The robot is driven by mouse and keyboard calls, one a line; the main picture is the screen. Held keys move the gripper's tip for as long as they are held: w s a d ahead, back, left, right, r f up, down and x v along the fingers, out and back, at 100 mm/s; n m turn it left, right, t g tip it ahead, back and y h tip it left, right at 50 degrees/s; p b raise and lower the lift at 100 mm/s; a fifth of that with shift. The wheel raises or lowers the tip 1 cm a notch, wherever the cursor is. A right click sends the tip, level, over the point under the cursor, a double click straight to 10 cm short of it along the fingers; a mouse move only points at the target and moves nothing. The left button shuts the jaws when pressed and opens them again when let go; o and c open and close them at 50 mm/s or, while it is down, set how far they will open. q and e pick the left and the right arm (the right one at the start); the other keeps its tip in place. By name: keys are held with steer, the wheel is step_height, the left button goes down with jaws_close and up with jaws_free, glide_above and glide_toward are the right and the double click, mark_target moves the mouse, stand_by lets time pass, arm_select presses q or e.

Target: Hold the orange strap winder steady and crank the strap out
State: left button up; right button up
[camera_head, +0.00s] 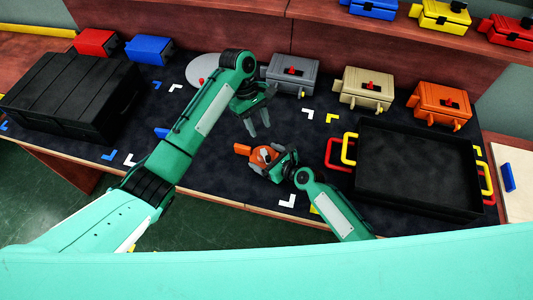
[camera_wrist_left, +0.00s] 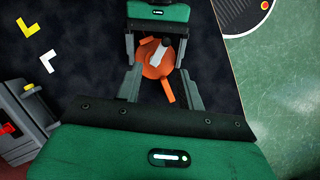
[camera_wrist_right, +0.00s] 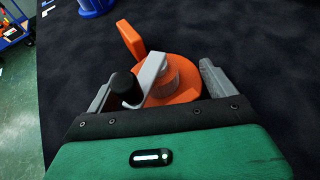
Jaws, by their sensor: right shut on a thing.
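The orange strap winder (camera_head: 261,156) is on the dark mat near the table's front edge. It has a round orange body, a grey crank with a black knob (camera_wrist_right: 122,84), and an orange bar (camera_wrist_right: 131,39) sticking out. My right gripper (camera_head: 277,158) is shut on the winder's body (camera_wrist_right: 182,82), with one finger on each side; the left finger is close to the knob. My left gripper (camera_head: 260,127) is open and empty above and behind the winder. In the left wrist view the winder (camera_wrist_left: 155,62) lies below and between the open fingers. No pulled-out strap is clearly visible.
A black tray (camera_head: 420,205) with red and yellow handles stands to the right. A big black case (camera_head: 70,95) is at the left. Grey (camera_head: 292,72), tan (camera_head: 365,88) and orange (camera_head: 443,103) boxes line the back. Mat around the winder is mostly clear.

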mark_target(267, 157)
arm_select(q)
steer(key=s+f, duration=0.1)
steer(key=f, duration=0.2)
steer(key=s+d+f+n, duration=0.1)
steer(key=s+f, duration=0.1)
steer(key=f, duration=0.2)
steer(key=s+d+f+n, duration=0.1)
steer(key=f, duration=0.2)
steer(key=shift+s+d+f, duration=0.1)
steer(key=shift+s+f, duration=0.05)
steer(key=shift+f, duration=0.2)
steer(key=shift+h, duration=0.3)
steer(key=shift+c, duration=0.5)
jaws_close()
